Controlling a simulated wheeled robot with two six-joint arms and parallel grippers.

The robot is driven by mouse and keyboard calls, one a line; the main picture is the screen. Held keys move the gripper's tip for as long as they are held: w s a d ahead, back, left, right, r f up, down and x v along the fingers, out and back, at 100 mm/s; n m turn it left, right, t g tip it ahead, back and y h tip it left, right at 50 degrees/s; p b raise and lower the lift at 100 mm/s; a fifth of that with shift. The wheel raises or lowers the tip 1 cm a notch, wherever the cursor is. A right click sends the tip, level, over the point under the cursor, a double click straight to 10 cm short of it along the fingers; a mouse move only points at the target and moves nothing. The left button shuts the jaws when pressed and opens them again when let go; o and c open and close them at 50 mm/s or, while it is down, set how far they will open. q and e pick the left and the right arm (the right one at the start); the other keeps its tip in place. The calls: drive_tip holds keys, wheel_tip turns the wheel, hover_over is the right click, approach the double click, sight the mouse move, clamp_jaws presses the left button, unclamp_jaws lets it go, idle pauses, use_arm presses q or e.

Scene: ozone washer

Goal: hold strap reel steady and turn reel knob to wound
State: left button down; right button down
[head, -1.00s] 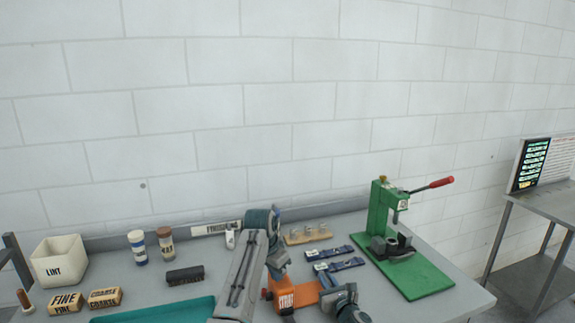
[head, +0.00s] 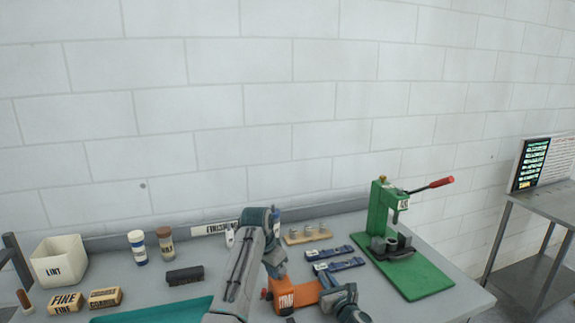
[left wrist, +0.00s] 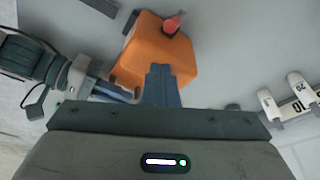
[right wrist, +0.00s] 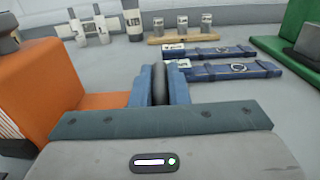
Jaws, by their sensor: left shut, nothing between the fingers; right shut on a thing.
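The strap reel is an orange block (head: 300,294) with a lettered label, standing on the bench in the head view. It also shows in the left wrist view (left wrist: 155,50), with a red knob (left wrist: 172,25) on one side; the knob (head: 265,294) is at its left in the head view. My left gripper (left wrist: 160,70) is shut and empty, its tips over the orange body; contact cannot be told. My right gripper (right wrist: 158,70) is at the reel's right side, shut on a dark rounded piece (right wrist: 159,84). The fingers hide most of this piece.
A green press (head: 400,240) with a red-tipped lever stands at the right. Two blue straps (head: 335,258) lie behind the reel, near a wooden block with small weights (head: 307,235).

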use_arm(q)
drive_tip(key=shift+w+a, duration=0.4)
drive_tip(key=shift+w, duration=0.2)
use_arm(e)
drive_tip(key=shift+a, duration=0.1)
use_arm(q)
drive_tip(key=shift+a, duration=0.2)
drive_tip(key=w+d+v, duration=0.1)
drive_tip(key=v, duration=0.5)
drive_tip(key=shift+s+a, duration=0.2)
drive_tip(key=shift+a, duration=0.05)
drive_tip(key=shift+d+r, duration=0.1)
drive_tip(key=shift+r, duration=0.05)
drive_tip(key=shift+s+d+f, duration=0.3)
drive_tip(key=shift+d+f, duration=0.05)
drive_tip(key=shift+f, duration=0.65)
drive_tip(key=shift+s+d+f, duration=0.25)
drive_tip(key=shift+d+f, duration=0.15)
drive_tip(key=shift+f, duration=0.65)
drive_tip(key=shift+s+d+f, duration=0.3)
drive_tip(key=shift+d+f, duration=0.05)
drive_tip(key=shift+f, duration=0.65)
